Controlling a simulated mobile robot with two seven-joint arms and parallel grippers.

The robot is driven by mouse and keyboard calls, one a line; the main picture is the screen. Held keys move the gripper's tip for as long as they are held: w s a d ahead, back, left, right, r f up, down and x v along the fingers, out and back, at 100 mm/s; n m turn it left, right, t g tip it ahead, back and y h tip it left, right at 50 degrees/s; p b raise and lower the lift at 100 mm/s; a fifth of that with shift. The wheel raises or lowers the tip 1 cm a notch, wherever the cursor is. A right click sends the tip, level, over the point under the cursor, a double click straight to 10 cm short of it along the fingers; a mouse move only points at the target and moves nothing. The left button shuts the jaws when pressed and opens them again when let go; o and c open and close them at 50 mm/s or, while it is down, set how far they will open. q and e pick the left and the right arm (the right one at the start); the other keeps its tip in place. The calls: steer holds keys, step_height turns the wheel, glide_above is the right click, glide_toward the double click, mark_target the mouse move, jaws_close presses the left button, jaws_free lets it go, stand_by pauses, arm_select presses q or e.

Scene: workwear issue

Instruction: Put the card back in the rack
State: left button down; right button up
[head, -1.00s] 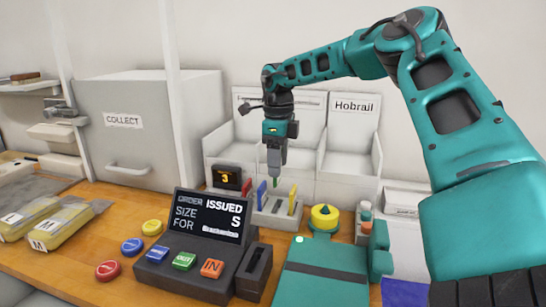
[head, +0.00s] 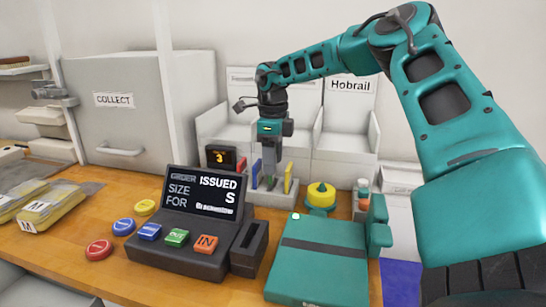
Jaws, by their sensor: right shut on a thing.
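The card rack (head: 278,200) is a small pale block on the counter behind the order console. A blue card (head: 255,175) and a yellow card (head: 288,178) stand upright in it, with a bit of red at its left side. My right gripper (head: 270,172) points straight down over the rack, between the blue and yellow cards. It is shut on a green card (head: 270,184), of which only a sliver shows below the fingertips. The card's lower edge is at the rack; how deep it sits in a slot I cannot tell. My left gripper is out of view.
The order console (head: 190,218) with a screen reading "ISSUED, S" stands in front of the rack. A small display (head: 221,157) showing 3 is left of the rack, and a yellow-topped round button (head: 321,195) is right. Bagged garments (head: 52,205) lie at left.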

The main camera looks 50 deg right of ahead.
steer(key=shift+f+b, duration=0.2)
steer(key=shift+b, duration=0.15)
stand_by(1.0)
steer(key=shift+f+b, duration=1.35)
steer(key=shift+f, duration=0.4)
stand_by(0.5)
stand_by(0.4)
steer(key=o, duration=1.1)
